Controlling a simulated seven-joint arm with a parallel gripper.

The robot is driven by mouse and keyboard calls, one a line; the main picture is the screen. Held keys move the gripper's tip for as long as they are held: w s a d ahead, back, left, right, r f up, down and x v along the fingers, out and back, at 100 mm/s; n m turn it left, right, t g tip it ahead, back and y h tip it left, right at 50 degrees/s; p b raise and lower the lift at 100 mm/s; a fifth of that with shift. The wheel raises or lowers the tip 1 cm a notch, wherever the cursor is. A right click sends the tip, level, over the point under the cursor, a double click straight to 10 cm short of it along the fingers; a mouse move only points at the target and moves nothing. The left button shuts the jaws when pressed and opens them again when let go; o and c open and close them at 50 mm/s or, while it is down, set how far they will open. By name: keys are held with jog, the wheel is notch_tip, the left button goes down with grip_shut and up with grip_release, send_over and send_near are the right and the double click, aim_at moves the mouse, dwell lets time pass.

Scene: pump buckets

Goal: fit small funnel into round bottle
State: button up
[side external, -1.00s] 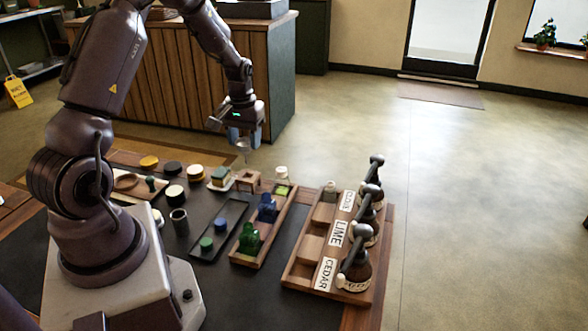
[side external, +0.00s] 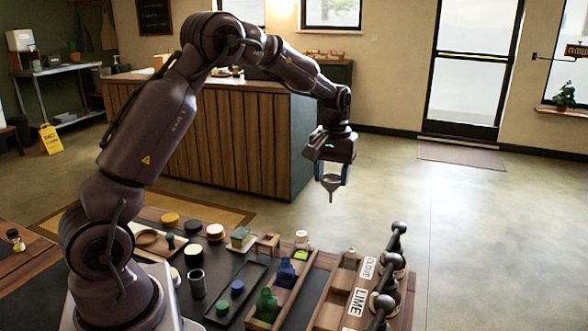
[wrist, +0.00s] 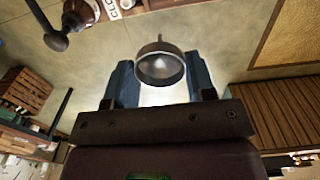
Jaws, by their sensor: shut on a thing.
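My gripper (side external: 331,172) is shut on a small metal funnel (side external: 331,186), held spout down, high above the table and beyond its far edge. In the wrist view the funnel (wrist: 160,66) shows its round mouth between the blue fingers. The long wooden rack holds a green bottle (side external: 265,305) at its near end, a blue bottle (side external: 286,272) in the middle and a pale bottle (side external: 301,241) at its far end. I cannot tell for sure which of these is the round bottle. The funnel is well apart from all of them.
Dark-headed pump bottles (side external: 397,240) stand along the right of a wooden crate (side external: 329,314) with LIME and CLOVE labels. A dark tray (side external: 216,313) with blue and green caps, a dark cup (side external: 196,284) and a small wooden stand (side external: 268,243) are to the left. The air around the gripper is clear.

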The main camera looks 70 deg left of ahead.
jog(key=w+d, duration=0.4)
jog(key=d, duration=0.1)
notch_tip(320, 180, down, 9)
jog(key=shift+s, duration=0.25)
jog(key=shift+d+f, duration=0.1)
jog(key=shift+f, duration=2.3)
dwell(2.9)
jog(key=o, duration=0.8)
jog(key=shift+o, duration=0.2)
notch_tip(320, 180, up, 7)
dwell(0.4)
